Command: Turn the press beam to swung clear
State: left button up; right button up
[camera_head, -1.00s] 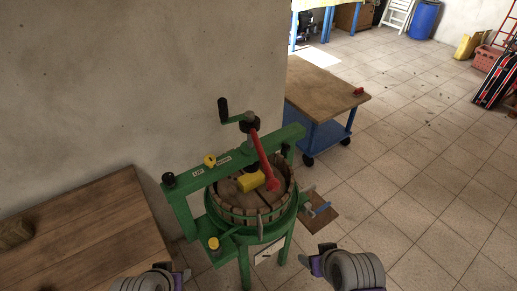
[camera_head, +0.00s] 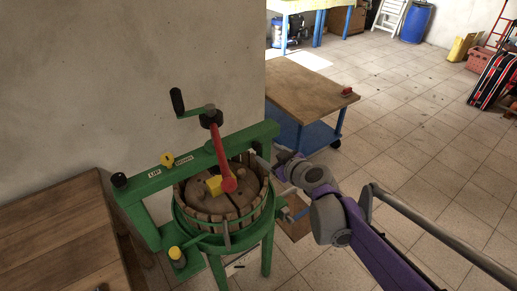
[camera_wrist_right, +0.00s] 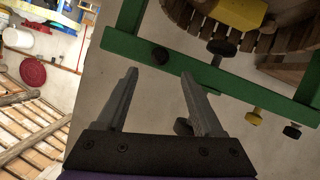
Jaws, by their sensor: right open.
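The green press beam (camera_head: 200,158) lies across the press above the slatted wooden basket (camera_head: 232,232). A red lever (camera_head: 221,160) with a black crank handle (camera_head: 177,101) rises over the beam. A yellow block (camera_head: 214,185) lies on the round wooden plate in the basket. My right gripper (camera_head: 262,157) is near the beam's right end. In the right wrist view my right gripper (camera_wrist_right: 159,73) is open and empty, its fingertips close to the green beam (camera_wrist_right: 122,42) and a black knob (camera_wrist_right: 160,56); contact is unclear.
A wooden table (camera_head: 60,235) stands at the left, close to the press. A blue trolley with a wooden top (camera_head: 300,95) stands behind the press at the right. The grey wall (camera_head: 130,60) is directly behind the press. The tiled floor at the right is open.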

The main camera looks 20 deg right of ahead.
aim_at(259, 147)
jog(key=x, duration=0.7)
jog(key=shift+w+f+b, duration=0.15)
jog(key=shift+w+b, duration=0.1)
jog(key=shift+b, duration=0.1)
grip_shut()
dwell(1.0)
